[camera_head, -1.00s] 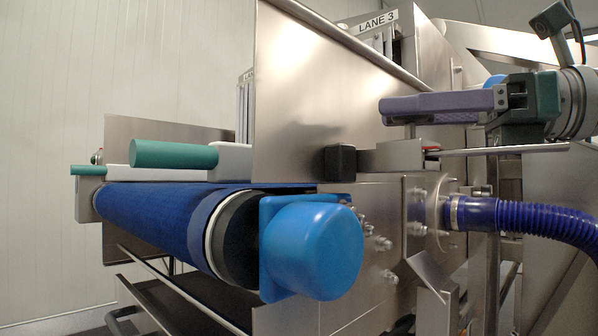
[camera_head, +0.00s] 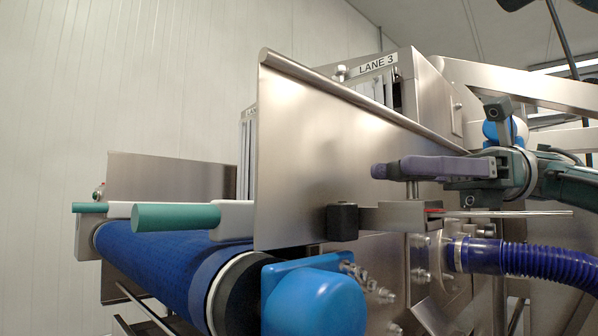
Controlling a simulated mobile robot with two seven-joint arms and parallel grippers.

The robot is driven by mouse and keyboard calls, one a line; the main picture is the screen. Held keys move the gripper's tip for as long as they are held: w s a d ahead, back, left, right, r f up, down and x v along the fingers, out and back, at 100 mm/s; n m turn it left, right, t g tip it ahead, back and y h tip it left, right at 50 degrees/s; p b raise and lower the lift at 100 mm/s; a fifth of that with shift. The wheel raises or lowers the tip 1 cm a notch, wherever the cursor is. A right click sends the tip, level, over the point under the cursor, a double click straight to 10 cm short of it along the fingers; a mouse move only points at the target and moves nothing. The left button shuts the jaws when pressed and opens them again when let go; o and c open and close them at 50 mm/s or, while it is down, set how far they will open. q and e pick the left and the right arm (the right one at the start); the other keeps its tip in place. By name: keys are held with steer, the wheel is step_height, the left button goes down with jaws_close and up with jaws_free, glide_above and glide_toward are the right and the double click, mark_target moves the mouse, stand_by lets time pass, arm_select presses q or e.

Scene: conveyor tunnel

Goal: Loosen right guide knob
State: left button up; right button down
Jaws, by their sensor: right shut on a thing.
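My right gripper (camera_head: 388,169) has purple fingers and reaches in from the right. It is shut around the top of a short metal post (camera_head: 411,188) that rises from the steel bracket (camera_head: 400,214). The fingers hide what they hold, which sits where the right guide knob would be. A black block (camera_head: 342,222) is at the left end of the bracket, beside the tall steel side plate (camera_head: 310,150). My left gripper is not in view.
A blue conveyor belt (camera_head: 160,262) with a blue end cap (camera_head: 315,303) lies below left. Green-ended rods (camera_head: 175,217) stick out above it. A ribbed blue hose (camera_head: 545,260) runs below my right arm. A LANE 3 sign (camera_head: 378,64) is behind.

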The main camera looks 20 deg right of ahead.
stand_by(0.5)
steer(key=shift+c, duration=1.4)
jaws_free()
steer(key=shift+d+f, duration=0.1)
